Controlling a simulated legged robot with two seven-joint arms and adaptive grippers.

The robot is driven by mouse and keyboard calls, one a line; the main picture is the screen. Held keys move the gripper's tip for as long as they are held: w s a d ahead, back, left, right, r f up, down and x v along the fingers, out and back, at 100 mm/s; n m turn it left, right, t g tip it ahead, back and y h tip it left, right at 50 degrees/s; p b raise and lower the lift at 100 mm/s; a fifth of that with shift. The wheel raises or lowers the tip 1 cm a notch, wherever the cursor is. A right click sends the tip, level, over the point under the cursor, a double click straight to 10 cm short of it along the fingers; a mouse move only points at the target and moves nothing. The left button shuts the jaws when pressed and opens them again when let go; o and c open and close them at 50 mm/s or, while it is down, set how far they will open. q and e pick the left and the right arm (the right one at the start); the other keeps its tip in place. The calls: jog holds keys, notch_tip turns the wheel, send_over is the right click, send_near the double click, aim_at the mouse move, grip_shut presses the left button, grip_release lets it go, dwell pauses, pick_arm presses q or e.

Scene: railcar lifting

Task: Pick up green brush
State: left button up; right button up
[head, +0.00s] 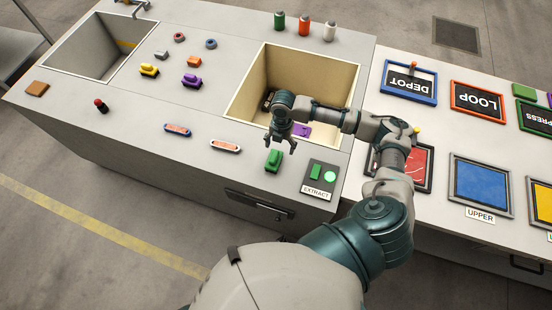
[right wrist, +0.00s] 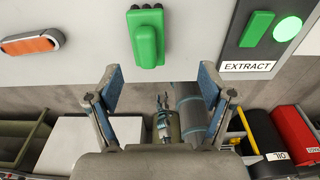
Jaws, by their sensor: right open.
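The green brush (head: 274,160) lies on the grey counter near its front edge, beside the open bin and left of the EXTRACT panel. My right gripper (head: 283,146) is open and empty, just behind and above the brush in the head view. In the right wrist view the brush (right wrist: 146,38) is upright in the picture, beyond the spread fingertips of my right gripper (right wrist: 160,83) and apart from them. My left gripper does not show clearly in either view.
The EXTRACT panel (head: 321,178) with a green button is close right of the brush. A wood-lined bin (head: 340,77) holding a purple piece (head: 302,131) is behind it. An orange-and-white piece (head: 225,146) lies to the left. The counter's front edge is near.

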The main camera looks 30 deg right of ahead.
aim_at(274, 156)
jog(key=f, duration=0.1)
jog(key=a+f, duration=0.1)
jog(key=f, duration=0.1)
jog(key=shift+w+a+f, duration=0.15)
jog(key=shift+w+f, duration=0.2)
jog(key=shift+s+a+f, duration=0.1)
jog(key=shift+a+f, duration=0.15)
jog(key=shift+f, duration=0.2)
jog(key=shift+a+f, duration=0.2)
jog(key=shift+f, duration=0.25)
notch_tip(274, 156, down, 4)
jog(key=shift+f, duration=0.25)
jog(key=shift+c, duration=0.7)
jog(key=shift+a, duration=0.25)
jog(key=c, duration=1.2)
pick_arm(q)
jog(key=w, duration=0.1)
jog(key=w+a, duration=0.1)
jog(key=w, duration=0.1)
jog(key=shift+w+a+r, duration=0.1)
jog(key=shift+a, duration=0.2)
pick_arm(e)
jog(key=shift+r, duration=0.1)
